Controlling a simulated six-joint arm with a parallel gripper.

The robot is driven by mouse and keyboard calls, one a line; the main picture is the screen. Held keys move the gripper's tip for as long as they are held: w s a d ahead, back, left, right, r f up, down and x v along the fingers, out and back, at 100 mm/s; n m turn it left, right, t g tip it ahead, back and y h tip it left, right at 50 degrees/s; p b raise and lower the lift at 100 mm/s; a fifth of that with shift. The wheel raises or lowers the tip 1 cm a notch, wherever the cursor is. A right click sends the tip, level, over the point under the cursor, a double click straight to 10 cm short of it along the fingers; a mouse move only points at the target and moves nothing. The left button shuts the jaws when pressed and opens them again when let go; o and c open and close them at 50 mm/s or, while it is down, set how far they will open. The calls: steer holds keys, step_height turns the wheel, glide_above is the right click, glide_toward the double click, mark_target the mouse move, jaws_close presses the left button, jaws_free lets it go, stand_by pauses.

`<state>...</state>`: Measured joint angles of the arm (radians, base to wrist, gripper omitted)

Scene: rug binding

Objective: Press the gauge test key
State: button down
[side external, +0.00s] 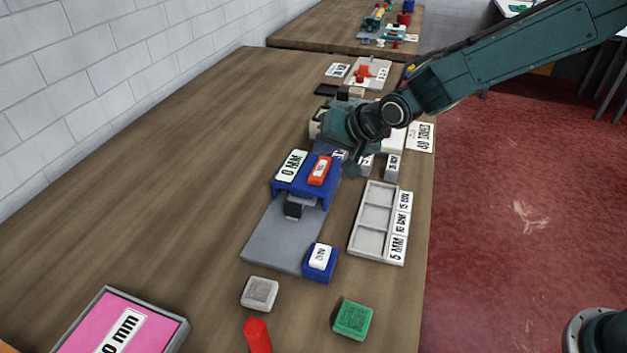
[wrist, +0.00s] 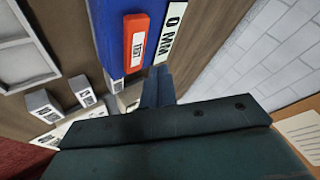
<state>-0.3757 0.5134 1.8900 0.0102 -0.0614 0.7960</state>
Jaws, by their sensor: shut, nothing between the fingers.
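The gauge is a blue bridge (side external: 329,192) over a grey base plate (side external: 272,237). On its top are a red test key (side external: 319,170) and a display (side external: 291,165) reading 0 MM. In the wrist view the red key (wrist: 137,42) reads TEST, beside the display (wrist: 173,30) on the blue housing (wrist: 105,40). My gripper (side external: 353,171) is shut and empty, just beyond and to the right of the key in the side view. In the wrist view its fingertips (wrist: 158,82) are below the key and appear apart from it.
A smaller blue block (side external: 320,268) with a white key stands at the plate's near end. A labelled compartment tray (side external: 374,222) lies to the right. Grey (side external: 259,293) and green (side external: 352,318) blocks are in front.

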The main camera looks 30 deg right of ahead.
mark_target(315, 165)
steer(key=shift+f, duration=0.95)
steer(key=shift+f, duration=0.85)
stand_by(2.6)
steer(key=shift+r, duration=0.85)
steer(key=shift+r, duration=0.1)
steer(key=shift+r, duration=2.45)
